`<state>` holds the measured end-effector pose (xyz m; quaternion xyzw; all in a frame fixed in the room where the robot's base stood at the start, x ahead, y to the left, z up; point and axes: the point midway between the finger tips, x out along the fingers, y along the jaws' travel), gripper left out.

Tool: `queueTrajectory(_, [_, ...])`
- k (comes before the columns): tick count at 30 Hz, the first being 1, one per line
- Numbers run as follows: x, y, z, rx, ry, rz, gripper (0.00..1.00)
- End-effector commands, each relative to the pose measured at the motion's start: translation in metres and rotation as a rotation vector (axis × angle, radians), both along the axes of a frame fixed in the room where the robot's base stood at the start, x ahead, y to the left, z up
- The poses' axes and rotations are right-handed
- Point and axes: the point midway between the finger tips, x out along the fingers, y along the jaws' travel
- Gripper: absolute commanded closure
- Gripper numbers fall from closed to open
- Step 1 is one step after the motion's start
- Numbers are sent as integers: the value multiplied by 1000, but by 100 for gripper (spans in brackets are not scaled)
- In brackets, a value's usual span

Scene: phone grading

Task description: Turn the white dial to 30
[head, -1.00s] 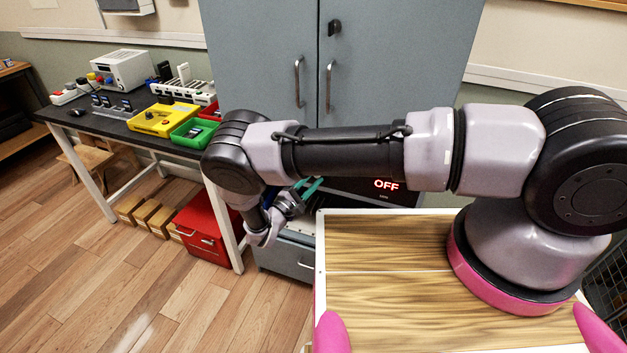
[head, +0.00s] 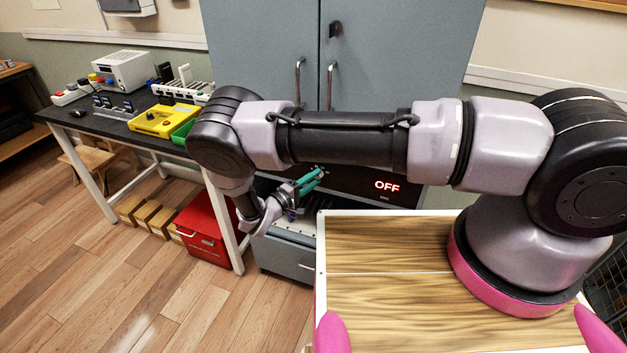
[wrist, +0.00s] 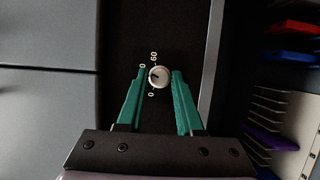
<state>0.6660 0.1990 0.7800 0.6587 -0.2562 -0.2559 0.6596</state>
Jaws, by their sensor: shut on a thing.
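The white dial (wrist: 159,77) is a small round knob on a dark panel (wrist: 151,28) in the wrist view. The printed marks 0 and 60 show beside it, and a mark between them is partly covered by the left finger, leaving a 0 visible. A dark pointer line shows on the dial, but its exact reading is too small to tell. My gripper (wrist: 160,74) has its teal fingers shut on the dial from both sides. In the head view my gripper (head: 313,180) is at the dark panel, and the dial cannot be made out there.
A red OFF display (head: 387,186) is on the dark panel, right of my gripper. A grey cabinet (head: 400,60) stands above. Left is a bench with a yellow tray (head: 165,121); a red drawer box (head: 203,226) sits below. In the wrist view, coloured items line the right side.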

Motion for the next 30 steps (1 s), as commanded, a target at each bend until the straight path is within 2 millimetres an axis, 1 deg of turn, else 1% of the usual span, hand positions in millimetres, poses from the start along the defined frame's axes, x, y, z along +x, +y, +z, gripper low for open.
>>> queueTrajectory(11, [0, -1, -1, 1, 1, 0, 100])
queueTrajectory(12, [0, -1, -1, 1, 1, 0, 49])
queueTrajectory(13, [0, -1, -1, 1, 1, 0, 38])
queueTrajectory(14, [0, -1, 0, 1, 1, 0, 35])
queueTrajectory(24, [-2, 2, 0, 1, 0, 1, 35])
queueTrajectory(26, [-5, 5, 0, 1, 0, 2, 35])
queueTrajectory(30, [-22, 21, -1, 2, 1, 4, 35])
